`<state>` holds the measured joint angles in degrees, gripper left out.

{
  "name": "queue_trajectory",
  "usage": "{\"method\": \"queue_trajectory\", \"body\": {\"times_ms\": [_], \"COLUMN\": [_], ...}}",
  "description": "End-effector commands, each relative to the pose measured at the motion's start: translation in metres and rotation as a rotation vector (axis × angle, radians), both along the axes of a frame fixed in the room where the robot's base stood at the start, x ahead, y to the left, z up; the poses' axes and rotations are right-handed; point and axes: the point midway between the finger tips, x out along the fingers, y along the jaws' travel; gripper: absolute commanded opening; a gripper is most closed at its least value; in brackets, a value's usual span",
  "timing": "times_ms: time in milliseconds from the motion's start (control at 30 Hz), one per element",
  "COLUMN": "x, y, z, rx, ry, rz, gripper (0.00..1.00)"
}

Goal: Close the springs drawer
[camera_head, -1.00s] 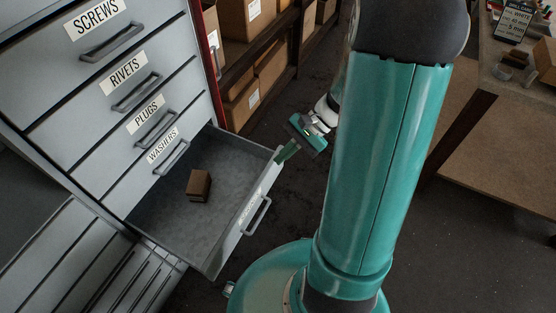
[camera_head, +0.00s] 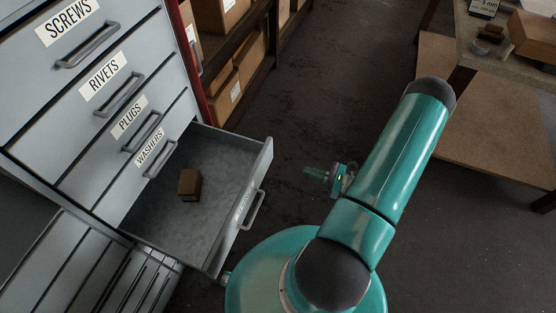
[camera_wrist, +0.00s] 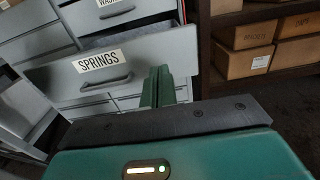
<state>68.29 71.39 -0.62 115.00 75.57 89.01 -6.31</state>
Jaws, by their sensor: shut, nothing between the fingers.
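The springs drawer (camera_head: 262,165) stands pulled out of the grey cabinet in the head view, with a small brown block (camera_head: 190,185) lying inside it. In the wrist view its front (camera_wrist: 60,72) faces me, with the SPRINGS label (camera_wrist: 99,62) and a grey bar handle (camera_wrist: 106,84). My gripper (camera_head: 310,172) is shut and empty, to the right of the drawer front and apart from it in the head view. In the wrist view the green fingers (camera_wrist: 158,80) are together and overlap the right part of the drawer front.
Drawers labelled screws, rivets, plugs and washers (camera_head: 150,147) are shut above. A shelf with cardboard boxes (camera_head: 228,95) stands behind the cabinet. A workbench (camera_head: 465,60) stands at the right.

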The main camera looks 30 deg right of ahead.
Motion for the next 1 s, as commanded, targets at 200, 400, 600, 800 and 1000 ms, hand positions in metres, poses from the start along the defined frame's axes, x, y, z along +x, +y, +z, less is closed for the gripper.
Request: {"method": "queue_trajectory", "body": {"times_ms": [200, 400, 600, 800, 1000], "x": [0.017, 0.048, 0.080, 0.105, 0.113], "y": [0.013, 0.036, 0.060, 0.077, 0.082], "z": [0.000, 0.000, 0.000, 0.000, 0.000], "rx": [0.001, 0.001, 0.000, -0.001, -0.001], "ry": [0.000, 0.000, 0.000, 0.001, -0.001], "rz": [0.003, 0.005, 0.005, 0.002, 0.000], "gripper": [0.00, 0.00, 0.00, 0.00, 0.00]}}
